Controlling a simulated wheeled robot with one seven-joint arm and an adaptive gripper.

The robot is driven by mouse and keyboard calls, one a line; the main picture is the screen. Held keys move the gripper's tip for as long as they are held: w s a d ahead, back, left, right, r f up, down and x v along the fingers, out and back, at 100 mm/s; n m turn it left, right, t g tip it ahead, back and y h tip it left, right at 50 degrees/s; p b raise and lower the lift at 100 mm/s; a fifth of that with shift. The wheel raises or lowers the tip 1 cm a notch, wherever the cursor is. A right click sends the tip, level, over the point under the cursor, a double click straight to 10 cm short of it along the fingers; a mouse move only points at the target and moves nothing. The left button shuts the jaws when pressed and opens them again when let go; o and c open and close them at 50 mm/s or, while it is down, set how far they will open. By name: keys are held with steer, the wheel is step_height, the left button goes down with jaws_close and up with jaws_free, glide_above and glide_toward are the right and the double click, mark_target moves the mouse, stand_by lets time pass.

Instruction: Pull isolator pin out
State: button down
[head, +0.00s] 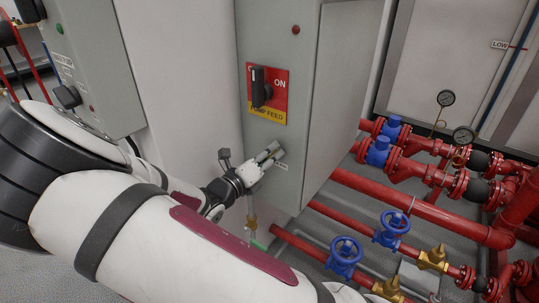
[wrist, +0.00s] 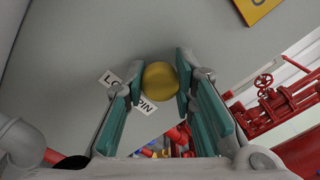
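The isolator pin shows in the wrist view as a round yellow knob (wrist: 160,79) against the grey cabinet face. My gripper (wrist: 159,84) has one teal-padded finger on each side of the knob, near the fingertips. Both pads appear to touch it, with no clear gap. A white lock-pin label (wrist: 147,106) behind is partly covered by the left finger. The pin's shaft is hidden behind the knob. In the head view my gripper (head: 268,157) is at the lower front of the grey cabinet (head: 274,25), where the pin cannot be made out clearly.
A black rotary switch (head: 259,88) on a red and yellow plate sits above my gripper. Red pipes (head: 408,208) with blue valve wheels (head: 345,256) and gauges (head: 463,136) fill the right side. Another grey control box (head: 95,60) is at the upper left.

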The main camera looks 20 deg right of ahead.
steer(key=p+v, duration=0.2)
steer(key=shift+a+p, duration=0.1)
steer(key=shift+p, duration=0.2)
steer(key=c, duration=1.3)
jaws_free()
steer(key=shift+s, duration=0.1)
steer(key=shift+a, duration=0.1)
steer(key=v, duration=1.2)
